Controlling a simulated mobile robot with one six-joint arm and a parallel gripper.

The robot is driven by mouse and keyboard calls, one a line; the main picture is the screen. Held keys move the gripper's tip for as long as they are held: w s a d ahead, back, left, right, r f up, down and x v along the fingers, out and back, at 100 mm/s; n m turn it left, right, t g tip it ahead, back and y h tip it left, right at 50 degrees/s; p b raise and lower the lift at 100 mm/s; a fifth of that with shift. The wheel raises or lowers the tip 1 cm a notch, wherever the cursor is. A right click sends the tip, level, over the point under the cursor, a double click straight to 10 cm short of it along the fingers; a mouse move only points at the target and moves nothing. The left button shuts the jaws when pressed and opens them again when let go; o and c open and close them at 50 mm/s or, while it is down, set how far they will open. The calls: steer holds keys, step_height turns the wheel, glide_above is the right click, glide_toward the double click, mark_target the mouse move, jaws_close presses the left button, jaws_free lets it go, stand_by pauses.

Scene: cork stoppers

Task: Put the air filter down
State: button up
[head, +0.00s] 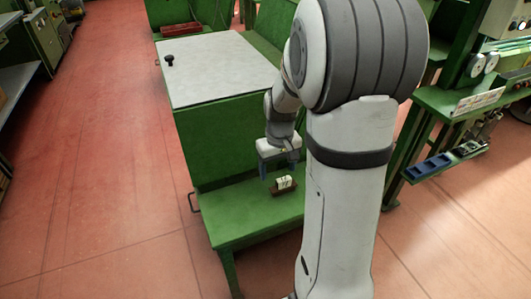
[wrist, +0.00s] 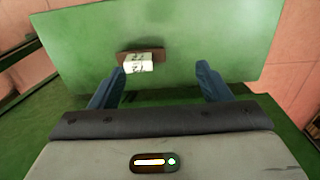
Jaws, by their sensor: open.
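A small white block with dark marks (head: 284,182), which looks like the air filter, rests at a brown piece (head: 275,190) on the low green bench (head: 240,226). In the wrist view the white block (wrist: 138,63) overlaps the brown piece (wrist: 126,56); I cannot tell whether it lies in, on or against it. My gripper (head: 279,166) is above the bench, close to the block. In the wrist view its blue fingers (wrist: 162,70) are spread wide with nothing held between them. The block appears beyond the left fingertip, partly near it.
A green cabinet with a pale grey top (head: 220,68) rises behind the bench, with a black knob (head: 168,60) on it. Green machinery with blue bins (head: 430,166) stands at the right. The bench top around the block is bare. Red floor (head: 100,180) is open at the left.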

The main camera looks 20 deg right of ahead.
mark_target(284, 178)
steer(key=w+d, duration=0.1)
steer(key=w+d+f, duration=0.1)
steer(key=d+f+p, duration=0.1)
steer(key=shift+w+d+f, duration=0.2)
steer(key=shift+w+d, duration=0.2)
steer(key=shift+d+f, duration=0.15)
steer(key=shift+f, duration=0.25)
steer(key=f, duration=0.2)
steer(key=f+b, duration=0.1)
steer(key=f, duration=0.4)
steer(key=shift+w+f+b, duration=0.15)
steer(key=shift+w+b, duration=0.25)
steer(key=c, duration=1.1)
